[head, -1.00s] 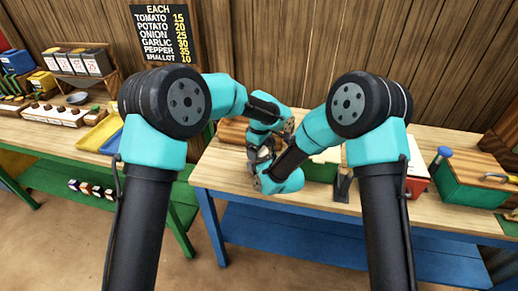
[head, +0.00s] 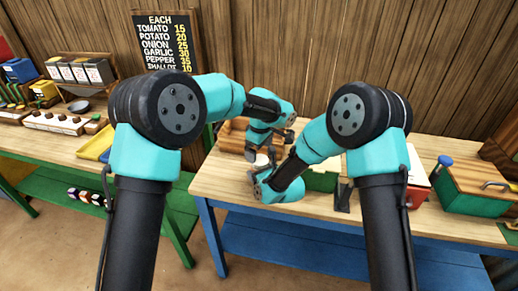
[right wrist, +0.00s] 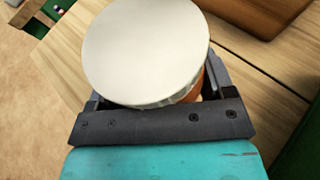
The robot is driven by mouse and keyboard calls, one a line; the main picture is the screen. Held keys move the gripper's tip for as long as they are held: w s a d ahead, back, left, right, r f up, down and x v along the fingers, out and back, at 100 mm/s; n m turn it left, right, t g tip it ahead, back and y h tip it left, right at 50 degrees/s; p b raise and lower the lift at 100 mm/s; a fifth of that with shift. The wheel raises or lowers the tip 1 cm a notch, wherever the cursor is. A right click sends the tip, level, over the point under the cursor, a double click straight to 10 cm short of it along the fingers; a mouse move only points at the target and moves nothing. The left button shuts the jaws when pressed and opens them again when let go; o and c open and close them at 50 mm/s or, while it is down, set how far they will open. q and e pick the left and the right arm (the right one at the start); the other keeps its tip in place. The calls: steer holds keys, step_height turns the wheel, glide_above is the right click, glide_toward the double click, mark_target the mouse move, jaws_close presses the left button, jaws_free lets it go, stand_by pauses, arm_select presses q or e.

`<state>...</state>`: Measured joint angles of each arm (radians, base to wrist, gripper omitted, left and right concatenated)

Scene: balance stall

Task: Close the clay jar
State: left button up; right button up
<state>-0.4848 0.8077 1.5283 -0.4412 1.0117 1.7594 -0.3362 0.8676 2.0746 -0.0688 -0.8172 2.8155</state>
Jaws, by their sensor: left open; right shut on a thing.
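The clay jar (right wrist: 193,93) shows as an orange-brown strip of wall in the right wrist view. A round cream cover (right wrist: 146,50) lies over its top and hides the mouth. The cover also shows as a small pale disc in the head view (head: 261,160). My right gripper (head: 258,178) is shut on the jar, with its fingers beside the wall below the cover, partly hidden. My left gripper (head: 256,150) is open just behind and above the cover in the head view. Whether it touches the cover, I cannot tell.
A wooden box (head: 233,136) stands behind the left gripper. To the right are a dark green bin (head: 322,181) and a green box with a wooden top (head: 468,200). Bare tabletop (head: 215,182) lies to the left of the jar.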

mark_target(259, 159)
arm_select(q)
step_height(259, 159, up, 8)
steer(key=m, duration=0.5)
steer(key=shift+w+h, duration=0.15)
steer(key=shift+h, duration=0.15)
steer(key=shift+f, duration=0.25)
step_height(259, 159, down, 12)
steer(key=shift+r, duration=0.1)
steer(key=shift+c, duration=0.3)
steer(key=c, duration=1)
steer(key=o, duration=1)
